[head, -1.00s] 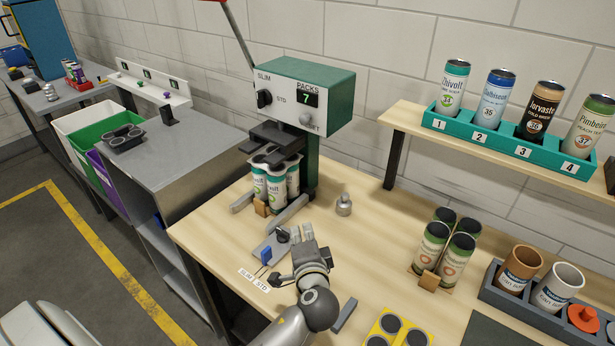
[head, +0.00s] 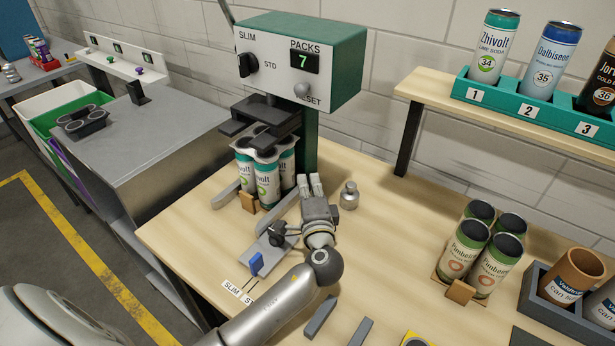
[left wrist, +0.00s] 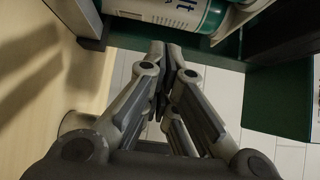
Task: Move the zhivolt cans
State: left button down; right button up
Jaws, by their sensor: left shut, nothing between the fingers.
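Several white-and-teal Zhivolt cans (head: 266,182) stand in a cluster under the dark press head (head: 262,122) of the green-and-white machine (head: 300,62). Part of one can (left wrist: 170,10) shows at the top of the left wrist view. My left gripper (head: 312,185) is just right of the cluster, near the machine's green post, with its fingers pointing toward the back. Its fingers (left wrist: 165,60) are shut and empty. The cans at the back of the cluster are partly hidden. Another Zhivolt can (head: 493,48) stands in slot 1 of the shelf rack. My right gripper is not in view.
A small metal weight (head: 349,196) stands right of my gripper. A grey plate with a blue tab (head: 257,264) lies before the cans. Several Pimbein cans (head: 465,250) stand to the right, beside a dark tray (head: 555,310).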

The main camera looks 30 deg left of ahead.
aim_at(303, 153)
pick_arm(q)
jog(key=p+x, duration=0.1)
jog(key=x, duration=0.6)
jog(key=shift+w+a+r, duration=0.1)
jog(key=shift+w+a, duration=0.05)
jog(key=shift+a, duration=0.05)
jog(key=shift+w+a+p, duration=0.1)
jog(key=shift+w+p, duration=0.05)
jog(key=shift+p, duration=0.15)
jog(key=shift+s+a, duration=0.1)
jog(key=shift+s, duration=0.2)
jog(key=shift+s+a, duration=0.2)
jog(key=shift+s, duration=0.6)
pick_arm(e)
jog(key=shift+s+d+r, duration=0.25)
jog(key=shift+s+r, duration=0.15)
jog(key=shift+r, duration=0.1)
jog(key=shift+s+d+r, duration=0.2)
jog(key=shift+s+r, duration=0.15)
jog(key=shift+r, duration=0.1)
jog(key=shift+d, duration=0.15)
